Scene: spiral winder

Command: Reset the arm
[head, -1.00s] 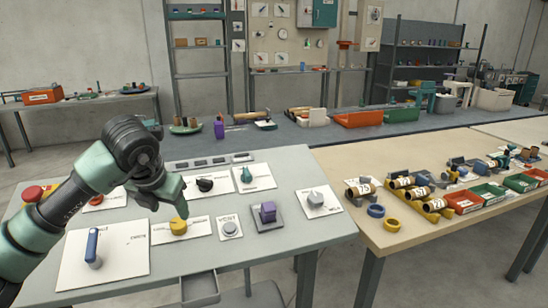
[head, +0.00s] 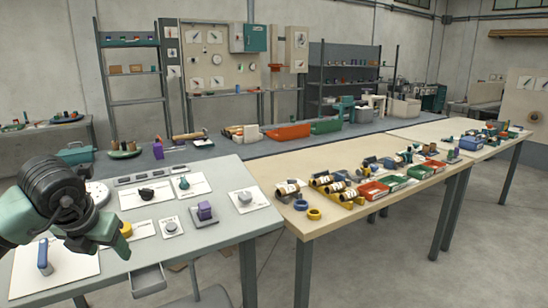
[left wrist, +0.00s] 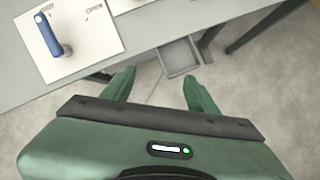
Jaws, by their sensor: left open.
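My left gripper (head: 122,238) is at the left of the head view, in front of the grey control table (head: 205,233). In the left wrist view its two green fingers (left wrist: 158,88) are spread apart with nothing between them. They point toward the table's front edge and a small open drawer (left wrist: 179,57). A blue lever (left wrist: 47,33) on a white plate stands at upper left there. The lever also shows in the head view (head: 44,257), beside the gripper. A yellow knob (head: 126,229) is partly hidden behind the gripper. My right gripper is not in view.
The grey table also holds a purple block-like control (head: 205,210), a grey knob (head: 245,197), a black knob (head: 146,193) and a teal one (head: 184,183). A wooden table (head: 365,165) with labelled rolls, rings and bins adjoins at right. Open floor (head: 400,270) lies in front.

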